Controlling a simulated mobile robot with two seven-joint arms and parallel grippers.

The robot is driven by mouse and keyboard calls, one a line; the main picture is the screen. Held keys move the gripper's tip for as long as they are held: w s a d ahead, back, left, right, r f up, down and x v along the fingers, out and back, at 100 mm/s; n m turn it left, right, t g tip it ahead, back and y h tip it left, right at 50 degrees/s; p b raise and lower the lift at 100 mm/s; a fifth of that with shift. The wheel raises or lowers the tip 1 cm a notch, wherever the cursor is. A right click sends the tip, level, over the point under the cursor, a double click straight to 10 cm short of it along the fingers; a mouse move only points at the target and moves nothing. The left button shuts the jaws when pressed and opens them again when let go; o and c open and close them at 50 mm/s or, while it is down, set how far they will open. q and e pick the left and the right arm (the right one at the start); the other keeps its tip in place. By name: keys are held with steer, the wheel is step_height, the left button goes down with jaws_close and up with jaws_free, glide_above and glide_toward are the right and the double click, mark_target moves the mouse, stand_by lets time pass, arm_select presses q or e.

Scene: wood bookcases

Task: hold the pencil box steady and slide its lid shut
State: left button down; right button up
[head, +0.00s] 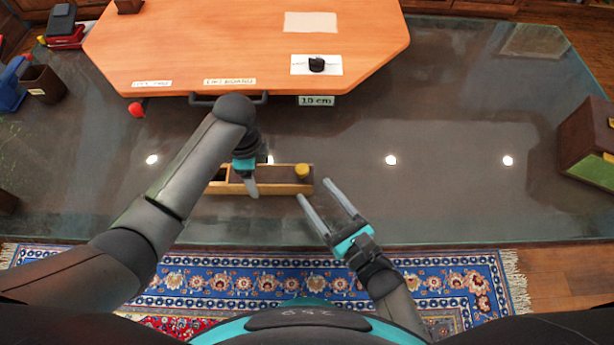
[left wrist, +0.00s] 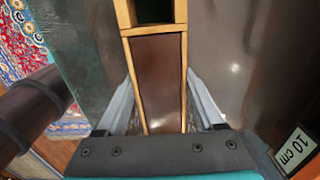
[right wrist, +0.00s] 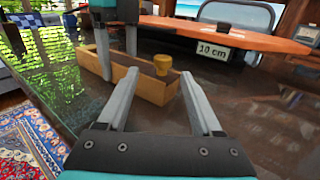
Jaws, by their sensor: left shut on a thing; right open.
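The pencil box (head: 268,188) is a long, narrow wooden box lying left to right on the glass table. Its dark brown lid (left wrist: 158,75) covers much of the top and has a yellow knob (head: 302,171) at the right end. A dark open gap (left wrist: 154,10) shows at the box's left end. My left gripper (head: 251,188) is shut across the box's two long sides, at mid-length. My right gripper (head: 314,189) is open and empty, just right of the box. In the right wrist view the knob (right wrist: 162,64) appears between and beyond its fingers.
An orange board (head: 240,45) with a handle and a "10 cm" label (head: 316,100) lies behind the box. A box-like object (head: 590,140) stands at the far right, and a dark cup (head: 43,85) at the left. The glass table (head: 450,185) is clear to the right.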

steer(key=shift+v, duration=2.2)
arm_select(q)
jaws_free()
